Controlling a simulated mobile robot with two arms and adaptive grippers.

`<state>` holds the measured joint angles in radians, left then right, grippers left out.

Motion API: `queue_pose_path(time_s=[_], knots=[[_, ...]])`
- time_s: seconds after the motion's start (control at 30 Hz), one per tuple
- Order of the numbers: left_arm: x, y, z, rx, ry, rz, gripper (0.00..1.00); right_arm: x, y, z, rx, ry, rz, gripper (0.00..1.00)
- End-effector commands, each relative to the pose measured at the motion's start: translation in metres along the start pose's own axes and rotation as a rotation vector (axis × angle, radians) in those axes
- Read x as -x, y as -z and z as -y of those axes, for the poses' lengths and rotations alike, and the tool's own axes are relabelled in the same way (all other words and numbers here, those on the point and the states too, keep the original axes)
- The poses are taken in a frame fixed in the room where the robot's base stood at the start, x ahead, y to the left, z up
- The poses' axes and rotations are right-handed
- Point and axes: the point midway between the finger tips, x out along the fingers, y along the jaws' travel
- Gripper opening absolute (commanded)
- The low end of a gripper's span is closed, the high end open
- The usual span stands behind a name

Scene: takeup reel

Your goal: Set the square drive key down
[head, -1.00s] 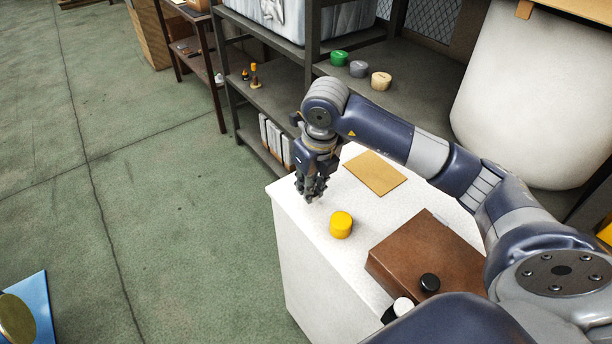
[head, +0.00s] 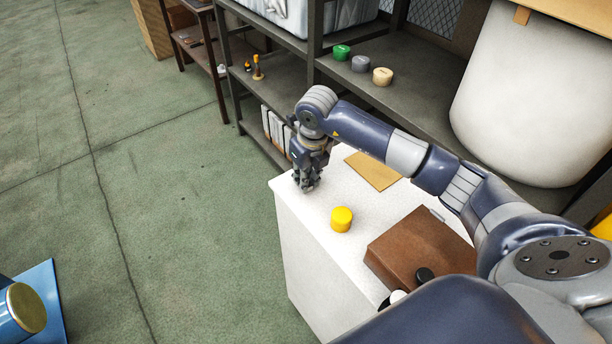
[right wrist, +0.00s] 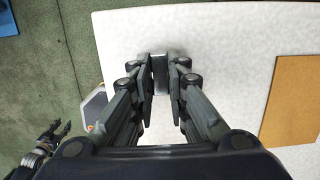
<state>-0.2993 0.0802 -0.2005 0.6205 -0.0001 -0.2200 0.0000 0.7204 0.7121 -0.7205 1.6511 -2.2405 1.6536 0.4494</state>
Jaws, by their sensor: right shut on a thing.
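My right gripper (head: 306,186) is over the left edge area of the white tabletop (head: 318,212), fingers pointing down. In the right wrist view, the right gripper (right wrist: 160,78) is shut on a small grey metal piece, the square drive key (right wrist: 160,72). Most of the key is hidden by the fingers. It is close to the white top; I cannot tell whether it touches. My left gripper shows small at the lower left of the right wrist view (right wrist: 52,138), its fingers apart and empty, well away from the key.
A yellow round piece (head: 341,219) stands in front of the right gripper. A tan sheet (head: 372,171) lies behind it to the right, and a brown box (head: 415,245) nearer. A dark shelf (head: 420,105) stands behind. White top around the gripper is bare.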

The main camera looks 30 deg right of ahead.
Motion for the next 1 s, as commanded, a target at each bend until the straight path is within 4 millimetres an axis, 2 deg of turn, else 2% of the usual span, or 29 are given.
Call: queue_pose_path(time_s=[0.03,0.07,0.1,0.13,0.17,0.57,0.6,0.77,1.0], knots=[[-0.003,-0.001,0.0,0.0,0.0,0.0,0.4,-0.003,0.0,0.0,0.0,0.0,0.001,0.0],[-0.003,-0.001,0.0,0.0,0.0,0.001,0.4,-0.003,0.001,0.0,0.0,0.001,0.0,0.17],[-0.002,-0.001,0.0,0.0,0.0,0.001,0.4,-0.002,0.0,0.0,0.0,0.0,0.0,0.26],[-0.002,-0.001,0.0,0.0,0.0,0.001,0.4,-0.002,0.0,0.0,0.0,0.0,0.0,0.33],[-0.002,-0.001,0.0,0.0,0.0,0.001,0.4,-0.002,0.0,0.0,0.0,0.0,0.0,0.35],[0.004,-0.001,0.0,0.0,0.0,0.002,0.4,0.004,0.0,0.0,0.0,0.0,0.0,0.35],[-0.002,-0.001,0.0,0.0,0.0,0.002,0.4,0.006,-0.001,0.0,0.0,0.001,0.003,0.35],[-0.013,-0.002,0.0,0.0,0.0,0.002,0.4,0.034,-0.001,0.001,0.001,0.001,0.006,0.35],[-0.028,-0.004,-0.001,0.0,0.0,0.002,0.4,0.086,-0.001,0.0,0.0,0.002,0.006,0.35]])
